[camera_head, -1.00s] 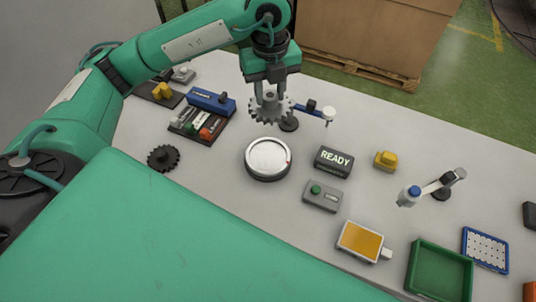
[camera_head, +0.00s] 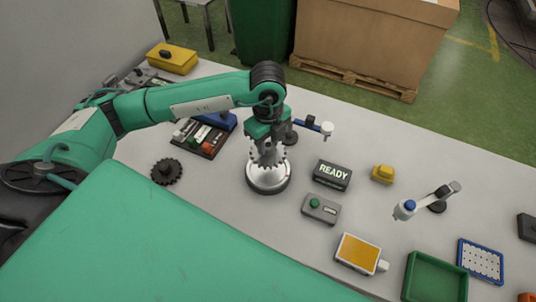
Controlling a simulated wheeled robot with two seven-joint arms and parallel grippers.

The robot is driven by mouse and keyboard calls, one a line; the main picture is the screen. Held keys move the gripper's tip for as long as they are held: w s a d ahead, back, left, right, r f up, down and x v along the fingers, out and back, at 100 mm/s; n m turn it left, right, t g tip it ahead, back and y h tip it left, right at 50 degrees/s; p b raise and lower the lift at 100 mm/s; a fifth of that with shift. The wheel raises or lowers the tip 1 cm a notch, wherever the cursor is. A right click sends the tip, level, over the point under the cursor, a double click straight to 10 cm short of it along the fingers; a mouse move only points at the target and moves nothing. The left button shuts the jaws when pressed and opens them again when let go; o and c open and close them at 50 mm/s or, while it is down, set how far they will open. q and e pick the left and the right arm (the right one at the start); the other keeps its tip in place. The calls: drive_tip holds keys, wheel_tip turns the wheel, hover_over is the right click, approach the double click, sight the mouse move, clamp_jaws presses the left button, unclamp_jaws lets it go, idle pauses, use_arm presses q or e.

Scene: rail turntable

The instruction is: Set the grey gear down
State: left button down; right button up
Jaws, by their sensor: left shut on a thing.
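My left gripper (camera_head: 267,150) is shut on the grey gear (camera_head: 267,159) in the head view. The gear sits low at the round silver turntable (camera_head: 268,182), over its far half as pictured. I cannot tell whether the gear touches the turntable's top. The gripper and arm hide part of the gear. A second, dark gear (camera_head: 166,171) lies flat on the table to the left. My right gripper is not in view.
A READY display (camera_head: 332,174) and a grey box with a green button (camera_head: 321,208) stand right of the turntable. A blue-armed stand (camera_head: 314,126) is close behind. A tray of coloured parts (camera_head: 203,138) lies left. A green bin (camera_head: 436,279) is at front right.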

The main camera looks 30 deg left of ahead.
sight(268, 144)
use_arm(q)
wheel_tip(268, 144, down, 3)
drive_tip(key=shift+f, duration=0.15)
wheel_tip(268, 144, down, 4)
drive_tip(key=shift+r+p, duration=0.1)
drive_tip(key=shift+p, duration=0.8)
drive_tip(key=shift+f, duration=0.3)
drive_tip(key=shift+f, duration=0.2)
drive_tip(key=c, duration=1)
unclamp_jaws()
drive_tip(key=shift+r, duration=0.1)
